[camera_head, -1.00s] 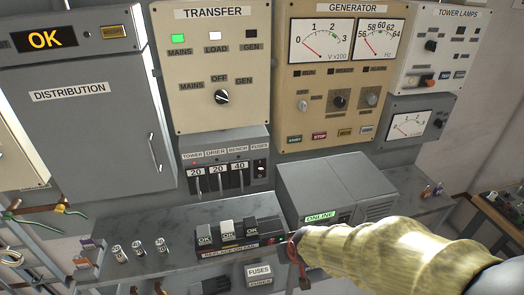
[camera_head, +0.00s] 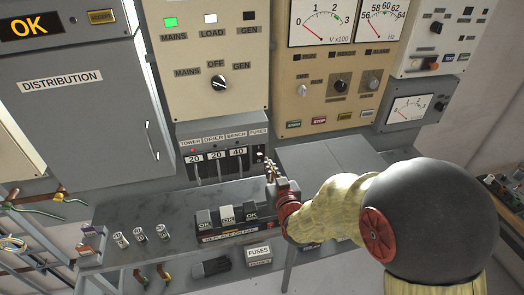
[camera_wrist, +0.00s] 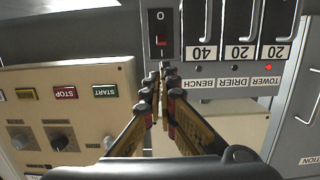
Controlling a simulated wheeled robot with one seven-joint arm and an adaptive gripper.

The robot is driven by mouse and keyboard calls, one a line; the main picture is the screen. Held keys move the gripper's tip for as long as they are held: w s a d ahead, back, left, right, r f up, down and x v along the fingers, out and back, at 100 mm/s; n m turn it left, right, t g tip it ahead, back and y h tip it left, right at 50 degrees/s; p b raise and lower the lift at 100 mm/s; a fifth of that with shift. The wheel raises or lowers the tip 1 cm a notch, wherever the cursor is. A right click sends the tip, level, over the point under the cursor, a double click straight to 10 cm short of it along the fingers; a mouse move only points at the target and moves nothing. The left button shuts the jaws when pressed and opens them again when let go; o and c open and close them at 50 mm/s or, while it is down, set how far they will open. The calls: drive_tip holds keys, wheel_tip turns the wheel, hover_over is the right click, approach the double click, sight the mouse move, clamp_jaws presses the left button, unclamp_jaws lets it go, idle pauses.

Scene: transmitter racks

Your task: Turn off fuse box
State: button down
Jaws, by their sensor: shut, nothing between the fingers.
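The fuse box (camera_head: 185,135) is a grey panel below the transfer panel, with fuse holders marked TOWER, DRIER and BENCH, and a small switch at its right end under FUSES. In the wrist view the picture is turned over: the red rocker switch (camera_wrist: 161,40) sits in a black plate with a "0" above it. A red lamp (camera_wrist: 269,68) glows by TOWER. My gripper (camera_head: 267,170) is shut and empty, in front of the box's right end. In the wrist view its fingertips (camera_wrist: 160,80) are just below the switch; contact cannot be told.
Below is a grey shelf (camera_head: 120,213) with several small cylinders (camera_head: 142,235) and a block of spare fuses (camera_head: 228,235). A grey cabinet (camera_head: 335,155) stands right of the box, partly behind my arm. The generator panel (camera_head: 335,95) is above it.

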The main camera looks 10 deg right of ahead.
sight(259, 145)
drive_tip(key=shift+w, duration=0.1)
drive_tip(key=w, duration=0.3)
drive_tip(key=w+f, duration=0.1)
drive_tip(key=w, duration=0.2)
drive_tip(key=w+b, duration=0.1)
drive_tip(key=w, duration=0.2)
drive_tip(key=shift+w+f, duration=0.3)
drive_tip(key=shift+w, duration=0.05)
